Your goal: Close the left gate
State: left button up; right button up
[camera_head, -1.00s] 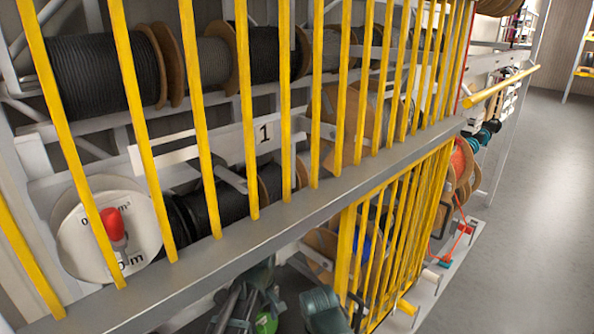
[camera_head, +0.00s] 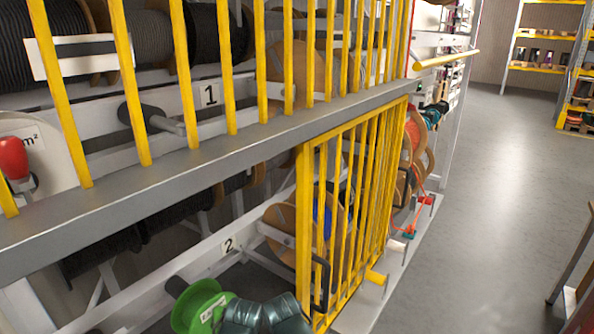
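A yellow barred lower gate panel (camera_head: 352,215) stands below the grey rail, right of centre. Left of it the lower rack has no bars in front and its reels lie exposed. I cannot tell for sure whether this panel is the left gate. A dark rounded part at the bottom edge looks like my own arm, just left of the panel's lower corner. No fingertips of either gripper can be made out.
Yellow upper bars (camera_head: 181,70) stand above the grey rail (camera_head: 190,150). A green reel (camera_head: 200,305) lies at the bottom. A yellow bar (camera_head: 445,60) juts out at the upper right. Open grey floor (camera_head: 490,190) lies right of the rack, with shelves (camera_head: 545,45) behind.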

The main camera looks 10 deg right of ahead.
aim_at(303, 150)
jog(key=l, duration=0.4)
jog(key=k+l, duration=0.15)
jog(key=l, duration=0.2)
jog(key=i+l, duration=0.15)
jog(key=l, duration=0.25)
jog(key=i+l, duration=0.15)
jog(key=l, duration=0.25)
jog(key=i+l, duration=0.15)
jog(key=l, duration=0.2)
jog(key=i+l, duration=0.15)
jog(key=i, duration=0.25)
jog(key=i+l, duration=0.2)
jog(key=i, duration=0.2)
